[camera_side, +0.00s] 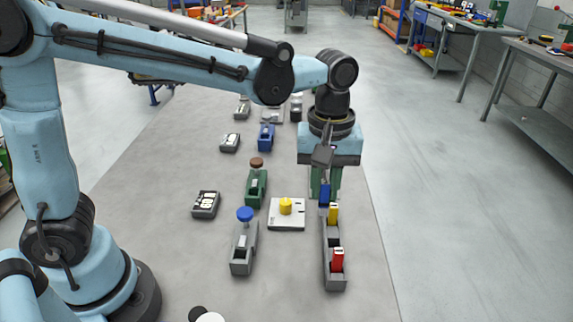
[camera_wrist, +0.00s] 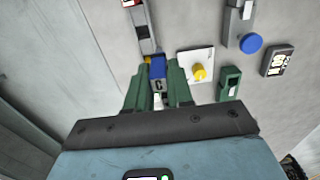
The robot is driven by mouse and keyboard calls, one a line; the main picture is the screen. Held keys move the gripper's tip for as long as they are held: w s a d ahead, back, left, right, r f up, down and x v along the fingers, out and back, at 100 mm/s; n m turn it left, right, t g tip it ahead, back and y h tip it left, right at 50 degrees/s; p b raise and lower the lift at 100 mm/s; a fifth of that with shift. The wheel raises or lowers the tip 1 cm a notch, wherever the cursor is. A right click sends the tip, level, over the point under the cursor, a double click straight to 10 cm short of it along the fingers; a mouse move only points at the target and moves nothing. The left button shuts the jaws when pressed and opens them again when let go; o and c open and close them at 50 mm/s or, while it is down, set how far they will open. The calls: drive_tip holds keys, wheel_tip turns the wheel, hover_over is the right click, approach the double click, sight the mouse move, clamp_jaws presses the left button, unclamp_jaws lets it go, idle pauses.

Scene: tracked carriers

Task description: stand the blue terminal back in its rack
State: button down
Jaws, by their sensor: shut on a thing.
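My gripper (camera_wrist: 157,72) has green fingers shut on the blue terminal (camera_wrist: 158,68); the terminal also shows in the side view (camera_side: 324,196). The long grey rack (camera_side: 327,238) lies beneath and in front of the gripper. The blue terminal is over or at the rack's far end, beside the yellow terminal (camera_side: 333,213); I cannot tell whether it touches the rack. The red terminal (camera_side: 337,260) stands near the rack's near end. A gap lies between yellow and red. The fingers partly hide the blue terminal's lower part.
A white plate with a yellow knob (camera_side: 286,207) lies left of the rack. Further left are a grey carrier with a blue knob (camera_side: 243,250), a green carrier (camera_side: 256,188) and a dark block with white parts (camera_side: 205,204). The mat right of the rack is clear.

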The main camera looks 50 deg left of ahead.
drive_tip(key=shift+w+d+f, duration=0.2)
drive_tip(key=shift+d+f, duration=0.25)
drive_tip(key=shift+f, duration=0.35)
drive_tip(key=shift+w+d+f, duration=0.15)
drive_tip(key=shift+d+f, duration=0.35)
drive_tip(key=shift+f, duration=0.35)
drive_tip(key=shift+w+d+f, duration=0.2)
drive_tip(key=shift+d+f, duration=0.25)
drive_tip(key=shift+f, duration=0.35)
drive_tip(key=shift+f, duration=2.15)
idle(1.1)
drive_tip(key=c, duration=0.9)
unclamp_jaws()
drive_tip(key=shift+o, duration=0.2)
drive_tip(key=o, duration=0.4)
